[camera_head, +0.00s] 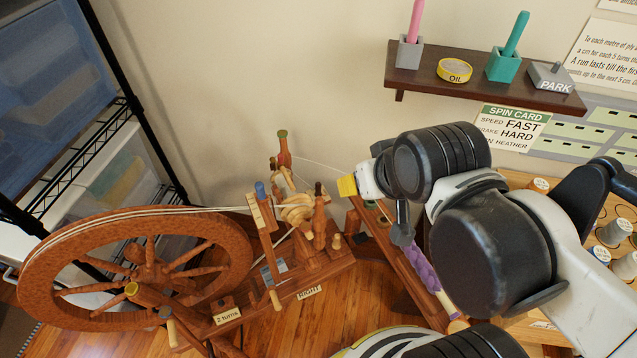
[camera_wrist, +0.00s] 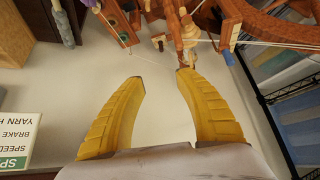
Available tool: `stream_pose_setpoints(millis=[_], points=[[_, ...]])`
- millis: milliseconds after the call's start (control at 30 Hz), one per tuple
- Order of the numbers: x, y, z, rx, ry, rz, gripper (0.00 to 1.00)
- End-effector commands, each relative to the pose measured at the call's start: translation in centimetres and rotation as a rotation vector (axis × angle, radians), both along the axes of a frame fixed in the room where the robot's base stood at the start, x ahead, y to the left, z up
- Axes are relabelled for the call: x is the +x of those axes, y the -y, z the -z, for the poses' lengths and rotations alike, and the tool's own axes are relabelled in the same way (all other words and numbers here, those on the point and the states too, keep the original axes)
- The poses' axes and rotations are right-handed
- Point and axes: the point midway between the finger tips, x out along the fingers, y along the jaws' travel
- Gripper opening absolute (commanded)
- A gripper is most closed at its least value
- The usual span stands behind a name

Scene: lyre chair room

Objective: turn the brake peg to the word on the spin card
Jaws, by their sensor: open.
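The spin card (camera_head: 513,127) on the wall reads speed FAST and brake HARD; its yarn line ends in HEATHER. It shows upside down and cut off in the wrist view (camera_wrist: 20,132). I cannot tell which is the brake peg, and no brake setting is readable. My gripper (camera_wrist: 160,76) has yellow fingers spread with nothing between them. In the head view its yellow tip (camera_head: 347,186) is right of the pegs, apart from them.
A wall shelf (camera_head: 480,82) holds an oil tin (camera_head: 454,71), a grey PARK block (camera_head: 550,78) and two holders with pink and teal sticks. A wire rack (camera_head: 100,160) stands left. Thread spools (camera_head: 614,232) sit on a table at right. A thin yarn stretches near my gripper.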

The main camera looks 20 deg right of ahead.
Motion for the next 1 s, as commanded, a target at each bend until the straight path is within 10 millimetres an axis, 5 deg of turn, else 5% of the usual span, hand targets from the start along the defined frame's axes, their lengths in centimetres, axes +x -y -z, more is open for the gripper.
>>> stream_pose_setpoints(millis=[267, 567, 767, 1000], points=[[2.7, 0.0, -1.3, -0.042, -0.049, -0.062, 0.40], [12.5, 0.0, -1.1, -0.166, -0.220, -0.298, 0.40], [19.2, 0.0, 2.9, -0.229, -0.334, -0.475, 0.40], [25.5, 0.0, 11.6, -0.276, -0.462, -0.696, 0.40]])
